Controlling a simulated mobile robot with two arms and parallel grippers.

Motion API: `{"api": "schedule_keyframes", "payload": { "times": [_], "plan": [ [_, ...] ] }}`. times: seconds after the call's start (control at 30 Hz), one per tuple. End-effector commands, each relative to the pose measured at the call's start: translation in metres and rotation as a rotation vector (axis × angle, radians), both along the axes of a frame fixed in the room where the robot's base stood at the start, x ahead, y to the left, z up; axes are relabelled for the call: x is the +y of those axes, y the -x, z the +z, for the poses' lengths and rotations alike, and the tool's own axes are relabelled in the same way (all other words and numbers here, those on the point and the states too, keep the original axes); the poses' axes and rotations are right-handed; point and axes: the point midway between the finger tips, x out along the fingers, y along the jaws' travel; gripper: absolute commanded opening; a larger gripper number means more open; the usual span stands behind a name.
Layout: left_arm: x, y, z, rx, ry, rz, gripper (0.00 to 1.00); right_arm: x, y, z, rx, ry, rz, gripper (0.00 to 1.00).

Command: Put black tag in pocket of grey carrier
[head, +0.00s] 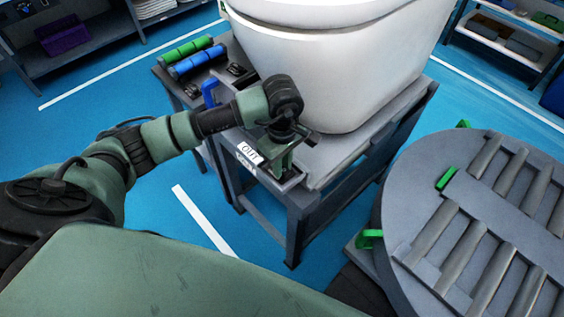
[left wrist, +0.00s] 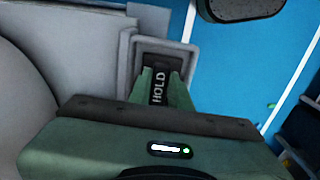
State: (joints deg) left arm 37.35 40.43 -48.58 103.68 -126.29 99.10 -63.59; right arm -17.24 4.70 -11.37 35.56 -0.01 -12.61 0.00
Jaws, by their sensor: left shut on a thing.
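The black tag (left wrist: 158,86), lettered HOLD, is between the green fingers of my left gripper (left wrist: 158,88) in the left wrist view. The gripper is shut on it. The pocket (left wrist: 188,60) is a small grey rimmed box at the edge of the grey carrier (left wrist: 88,77); the tag shows over its dark opening. I cannot tell how deep the tag sits. In the head view, my left gripper (head: 281,160) points down at the carrier's (head: 338,158) front corner, and the wrist hides the tag. My right gripper is not in view.
A white toilet (head: 330,60) stands on the carrier, close beside my left wrist. A white OUT label (head: 250,153) is on the stand's front. Green (head: 186,50) and blue rollers (head: 197,64) lie behind. A round grey roller table (head: 470,230) stands at right.

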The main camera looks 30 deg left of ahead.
Motion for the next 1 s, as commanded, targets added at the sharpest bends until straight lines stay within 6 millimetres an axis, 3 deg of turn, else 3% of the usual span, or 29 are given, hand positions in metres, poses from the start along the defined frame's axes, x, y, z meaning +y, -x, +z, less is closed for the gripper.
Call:
{"api": "schedule_keyframes", "payload": {
  "times": [0.33,0.37,0.43,0.87,1.0],
  "plan": [
    [0.0,-0.001,-0.004,-0.002,0.0,0.0,0.0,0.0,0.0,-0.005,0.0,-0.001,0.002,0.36],
    [0.0,-0.001,-0.004,-0.002,0.0,0.0,0.22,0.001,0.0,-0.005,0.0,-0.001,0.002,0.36],
    [0.0,0.0,-0.003,-0.001,-0.001,0.0,0.41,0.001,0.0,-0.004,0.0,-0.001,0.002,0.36],
    [0.0,-0.001,0.003,-0.002,0.0,0.0,0.41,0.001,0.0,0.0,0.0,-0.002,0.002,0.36],
    [0.001,-0.002,0.025,-0.008,-0.001,-0.001,0.41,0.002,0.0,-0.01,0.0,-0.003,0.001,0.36]
  ]
}}
